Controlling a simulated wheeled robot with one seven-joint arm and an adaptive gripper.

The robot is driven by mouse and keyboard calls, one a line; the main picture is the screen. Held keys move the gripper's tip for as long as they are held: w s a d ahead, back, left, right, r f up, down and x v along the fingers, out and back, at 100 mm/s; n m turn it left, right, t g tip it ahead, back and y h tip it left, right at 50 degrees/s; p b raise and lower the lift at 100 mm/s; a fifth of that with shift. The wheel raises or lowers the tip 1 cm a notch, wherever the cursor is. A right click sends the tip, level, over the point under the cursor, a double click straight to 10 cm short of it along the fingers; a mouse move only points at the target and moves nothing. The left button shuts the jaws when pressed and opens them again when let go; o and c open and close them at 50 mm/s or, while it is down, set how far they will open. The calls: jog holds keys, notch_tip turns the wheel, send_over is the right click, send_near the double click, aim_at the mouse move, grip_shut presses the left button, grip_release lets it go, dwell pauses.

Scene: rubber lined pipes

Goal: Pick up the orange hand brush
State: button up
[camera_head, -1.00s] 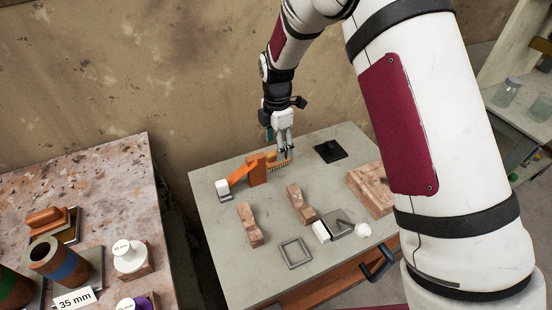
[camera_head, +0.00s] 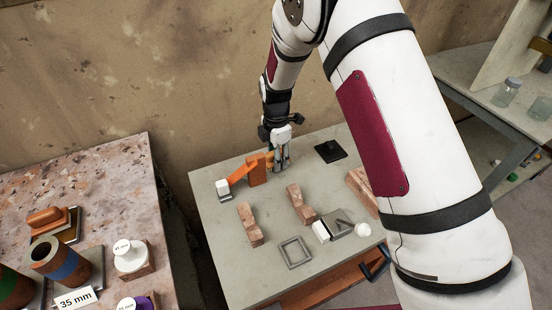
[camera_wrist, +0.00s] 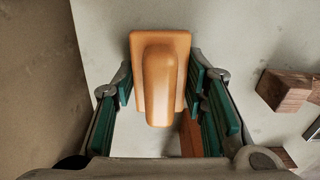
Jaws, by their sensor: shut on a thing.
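The orange hand brush (camera_wrist: 158,75) shows large in the wrist view, its rounded handle facing the camera. The green-padded fingers of my gripper (camera_wrist: 161,90) stand on both sides of it, shut on it. In the head view my gripper (camera_head: 280,163) is low at the back of the grey table, just right of an orange block. There the brush (camera_head: 269,160) is mostly hidden by the fingers. I cannot tell whether it still touches the table.
An orange block (camera_head: 256,171) with a sloping orange strip (camera_head: 238,173) stands left of my gripper. Brick pieces (camera_head: 250,224), a square frame (camera_head: 295,251) and a black plate (camera_head: 330,152) lie on the grey table (camera_head: 225,275). The wall is close behind.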

notch_tip(320, 180, up, 18)
dwell(0.8)
